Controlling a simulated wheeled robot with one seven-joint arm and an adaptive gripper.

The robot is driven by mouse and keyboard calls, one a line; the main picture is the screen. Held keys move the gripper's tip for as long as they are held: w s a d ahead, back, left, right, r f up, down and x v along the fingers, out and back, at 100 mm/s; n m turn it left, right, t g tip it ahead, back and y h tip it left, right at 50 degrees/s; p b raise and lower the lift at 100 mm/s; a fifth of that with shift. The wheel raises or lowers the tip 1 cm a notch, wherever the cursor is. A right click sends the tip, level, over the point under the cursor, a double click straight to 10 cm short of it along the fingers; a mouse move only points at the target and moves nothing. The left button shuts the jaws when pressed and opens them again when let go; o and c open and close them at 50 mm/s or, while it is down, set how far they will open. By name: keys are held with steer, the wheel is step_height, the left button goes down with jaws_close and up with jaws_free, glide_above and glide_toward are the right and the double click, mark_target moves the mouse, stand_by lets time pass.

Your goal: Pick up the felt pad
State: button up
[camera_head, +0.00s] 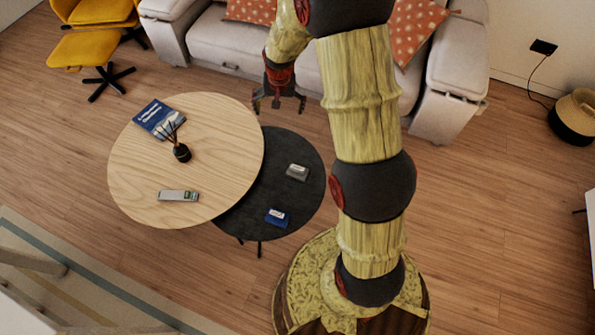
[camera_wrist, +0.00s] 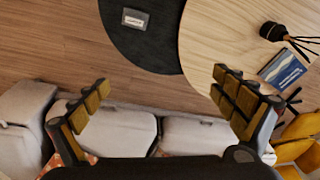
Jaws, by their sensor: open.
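A small dark grey block with a pale label (camera_head: 298,172) lies on the round black table (camera_head: 303,207); it also shows in the wrist view (camera_wrist: 135,19) near the top. A small blue block with a pale top (camera_head: 277,217) lies nearer the front of the same table. I cannot tell for sure which is the felt pad. My gripper (camera_head: 279,106) is open and empty, above and behind the black table, on the sofa side. In the wrist view its two fingers (camera_wrist: 160,85) are spread wide with nothing between them.
A round light wood table (camera_head: 215,130) overlaps the black one and holds a blue book (camera_head: 157,117), a dark reed diffuser (camera_head: 181,152) and a grey device (camera_head: 178,196). A sofa (camera_head: 235,48) stands behind, a yellow chair (camera_head: 95,12) at back left.

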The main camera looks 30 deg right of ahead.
steer(key=m+g, duration=0.1)
steer(key=m, duration=0.1)
glide_above(298, 168)
steer(key=w+a, duration=0.1)
steer(key=w, duration=0.3)
step_height(298, 168, down, 18)
steer(key=s+f, duration=0.1)
steer(key=f, duration=0.5)
steer(key=s+d+f+m, duration=0.1)
steer(key=f, duration=0.6)
steer(key=s+f+m+g, duration=0.1)
steer(key=s+f, duration=0.1)
steer(key=f, duration=0.4)
steer(key=shift+d+f+p, duration=0.25)
steer(key=shift+f+p, duration=0.05)
steer(key=shift+f, duration=0.1)
steer(key=shift+w+a+f+b, duration=0.1)
steer(key=shift+f+b, duration=0.4)
steer(key=shift+f, duration=0.8)
steer(key=shift+w+a+f+b, duration=0.1)
steer(key=shift+f+b, duration=0.4)
steer(key=shift+f, duration=0.8)
steer(key=shift+c, duration=0.8)
steer(key=c, duration=1.1)
steer(key=shift+r, duration=0.1)
